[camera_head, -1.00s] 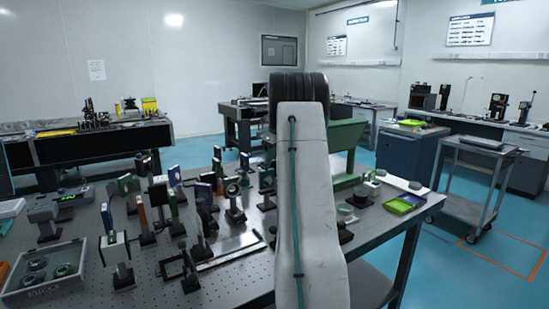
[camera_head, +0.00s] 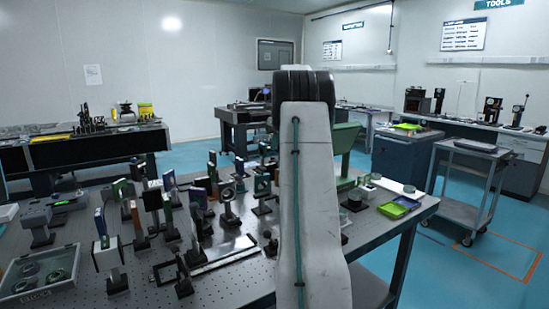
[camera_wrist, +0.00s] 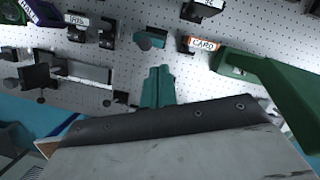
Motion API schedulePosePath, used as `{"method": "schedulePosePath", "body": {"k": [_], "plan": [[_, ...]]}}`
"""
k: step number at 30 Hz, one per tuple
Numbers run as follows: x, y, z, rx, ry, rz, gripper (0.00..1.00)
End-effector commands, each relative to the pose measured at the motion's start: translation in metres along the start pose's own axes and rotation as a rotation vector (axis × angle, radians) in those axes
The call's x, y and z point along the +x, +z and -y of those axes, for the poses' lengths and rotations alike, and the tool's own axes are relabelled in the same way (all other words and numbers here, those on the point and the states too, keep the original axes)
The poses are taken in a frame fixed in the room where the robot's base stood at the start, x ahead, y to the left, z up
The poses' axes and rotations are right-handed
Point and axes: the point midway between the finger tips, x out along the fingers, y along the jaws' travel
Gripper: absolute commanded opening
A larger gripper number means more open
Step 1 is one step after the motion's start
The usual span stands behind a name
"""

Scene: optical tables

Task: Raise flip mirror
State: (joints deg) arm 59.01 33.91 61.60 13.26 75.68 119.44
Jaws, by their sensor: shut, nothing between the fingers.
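On the perforated optical table (camera_head: 235,277), several small mounts stand on posts in rows. A black square frame on a low mount (camera_head: 165,271) is near the table's front edge and may be the flip mirror; I cannot tell for sure. In the wrist view my gripper (camera_wrist: 157,73) has its teal fingers together, with nothing between them, above the table. A small teal-topped mount (camera_wrist: 150,40) lies just beyond the fingertips in the picture. My arm hides the table's middle right in the head view.
A long rail (camera_head: 215,262) lies beside the black frame. A clear tray (camera_head: 40,280) stands at the front left. A green box-like body (camera_wrist: 245,68) is close on the gripper's right. A small green tray (camera_head: 398,208) sits at the right edge. A grey cart (camera_head: 470,155) stands beyond.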

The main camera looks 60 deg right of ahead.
Motion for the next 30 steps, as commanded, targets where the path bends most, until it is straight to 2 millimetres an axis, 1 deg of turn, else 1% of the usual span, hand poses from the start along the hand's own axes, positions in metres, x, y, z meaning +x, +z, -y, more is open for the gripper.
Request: {"method": "schedulePosePath", "body": {"k": [3, 6, 9, 27, 30], "plan": [[-0.017, 0.006, 0.002, -0.002, 0.0, 0.0, 0.0], [-0.027, 0.008, 0.004, -0.001, 0.0, -0.001, 0.0], [-0.033, 0.009, 0.005, 0.0, 0.0, -0.001, 0.0], [-0.034, 0.008, 0.006, 0.003, 0.0, -0.001, 0.0], [-0.034, 0.008, 0.006, -0.017, 0.0, -0.001, 0.0]]}}
